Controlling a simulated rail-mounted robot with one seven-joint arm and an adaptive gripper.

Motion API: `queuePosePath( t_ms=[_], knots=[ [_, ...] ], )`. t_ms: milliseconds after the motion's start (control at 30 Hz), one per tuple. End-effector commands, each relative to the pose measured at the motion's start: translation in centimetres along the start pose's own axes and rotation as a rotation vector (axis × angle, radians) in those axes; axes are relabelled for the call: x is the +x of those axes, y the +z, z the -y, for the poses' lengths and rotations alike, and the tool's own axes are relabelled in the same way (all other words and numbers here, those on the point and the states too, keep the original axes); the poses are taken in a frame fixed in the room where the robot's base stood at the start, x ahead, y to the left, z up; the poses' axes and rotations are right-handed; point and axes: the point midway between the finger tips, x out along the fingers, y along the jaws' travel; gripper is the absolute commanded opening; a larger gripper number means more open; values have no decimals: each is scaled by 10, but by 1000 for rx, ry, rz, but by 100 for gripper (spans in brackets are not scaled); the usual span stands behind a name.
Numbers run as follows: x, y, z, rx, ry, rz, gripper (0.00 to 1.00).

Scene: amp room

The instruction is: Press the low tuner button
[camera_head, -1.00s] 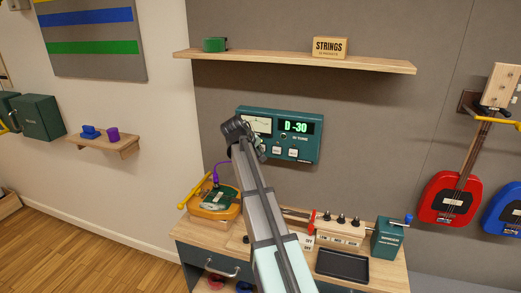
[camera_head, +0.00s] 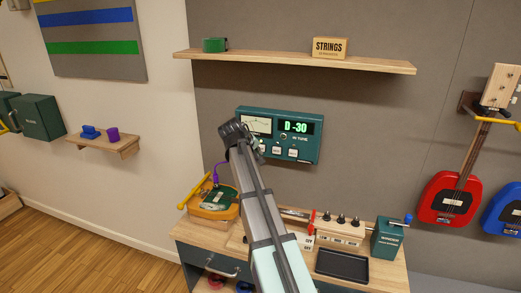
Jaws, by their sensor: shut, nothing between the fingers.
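The teal tuner (camera_head: 309,146) hangs on the grey wall panel, with a needle dial at its left and a green display reading "D -30". Along its lower part are pale square buttons. The middle button (camera_head: 277,149) and the right button (camera_head: 292,152) show clearly. The left button (camera_head: 262,149) is only partly visible beside my gripper. The button labels are too small to read. My gripper (camera_head: 257,146) is shut and empty in front of the tuner's lower left. I cannot tell whether the fingertips touch the left button.
Below is a wooden bench with a yellow and green device (camera_head: 214,203), a switch box (camera_head: 341,230), a black tray (camera_head: 342,265) and a teal crank box (camera_head: 387,238). A shelf (camera_head: 290,61) runs above the tuner. Guitars (camera_head: 449,199) hang at the right.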

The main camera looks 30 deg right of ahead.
Motion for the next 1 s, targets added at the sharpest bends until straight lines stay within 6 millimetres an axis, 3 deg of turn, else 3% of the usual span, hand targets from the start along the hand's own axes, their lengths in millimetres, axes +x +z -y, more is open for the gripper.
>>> queuePosePath(
  t_ms=[267,733,1000],
  knots=[
    [-3,2,2,0,0,0,0],
    [-30,23,22,-1,-1,0,0],
    [-35,26,25,0,0,1,0]
  ],
)
